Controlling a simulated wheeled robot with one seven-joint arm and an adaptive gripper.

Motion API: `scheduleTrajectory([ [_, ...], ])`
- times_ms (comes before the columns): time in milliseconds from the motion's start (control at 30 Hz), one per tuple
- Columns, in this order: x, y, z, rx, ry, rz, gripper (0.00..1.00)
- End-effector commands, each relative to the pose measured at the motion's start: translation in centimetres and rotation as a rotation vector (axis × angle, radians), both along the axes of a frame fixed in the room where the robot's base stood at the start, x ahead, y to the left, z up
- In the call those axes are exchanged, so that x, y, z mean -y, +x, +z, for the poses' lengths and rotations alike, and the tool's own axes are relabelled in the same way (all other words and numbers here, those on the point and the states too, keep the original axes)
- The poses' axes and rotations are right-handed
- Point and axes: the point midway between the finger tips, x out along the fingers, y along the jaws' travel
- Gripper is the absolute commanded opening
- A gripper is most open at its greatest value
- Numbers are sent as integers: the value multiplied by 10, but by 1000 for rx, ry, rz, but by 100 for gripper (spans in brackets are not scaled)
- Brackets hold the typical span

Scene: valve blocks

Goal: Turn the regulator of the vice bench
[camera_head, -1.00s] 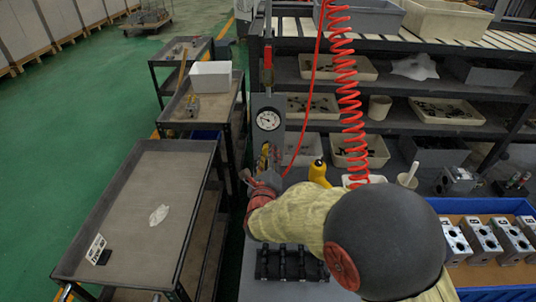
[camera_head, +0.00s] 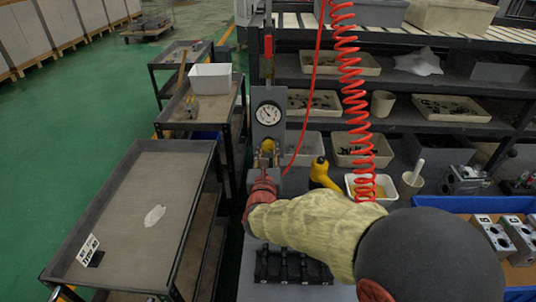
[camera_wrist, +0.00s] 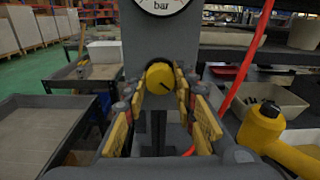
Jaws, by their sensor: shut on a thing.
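The regulator is a round yellow knob (camera_wrist: 160,76) with a dark slot mark, on a grey upright panel (camera_head: 268,135) below a pressure gauge (camera_head: 268,115). The gauge's lower edge, marked "bar", shows in the wrist view (camera_wrist: 162,6). My gripper (camera_wrist: 161,84) is shut on the knob, its yellow-padded fingers on the left and right sides. In the head view my gripper (camera_head: 267,157) reaches the panel from below, and the knob is partly hidden by it.
A yellow-and-black tool (camera_head: 322,175) stands right of my gripper; it also shows in the wrist view (camera_wrist: 265,125). A red hose (camera_head: 312,90) and coiled red hose (camera_head: 349,100) hang close by. Black fixture blocks (camera_head: 290,266) lie below my forearm. A cart (camera_head: 140,215) stands left.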

Motion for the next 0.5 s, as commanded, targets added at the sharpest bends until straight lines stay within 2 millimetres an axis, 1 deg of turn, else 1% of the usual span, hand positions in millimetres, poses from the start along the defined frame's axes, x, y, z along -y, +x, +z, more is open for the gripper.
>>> scheduleTrajectory([
  [200, 0, 0, -1, 1, 52, 0, 2],
  [500, 0, 0, 0, 1, 64, 0, 2],
])
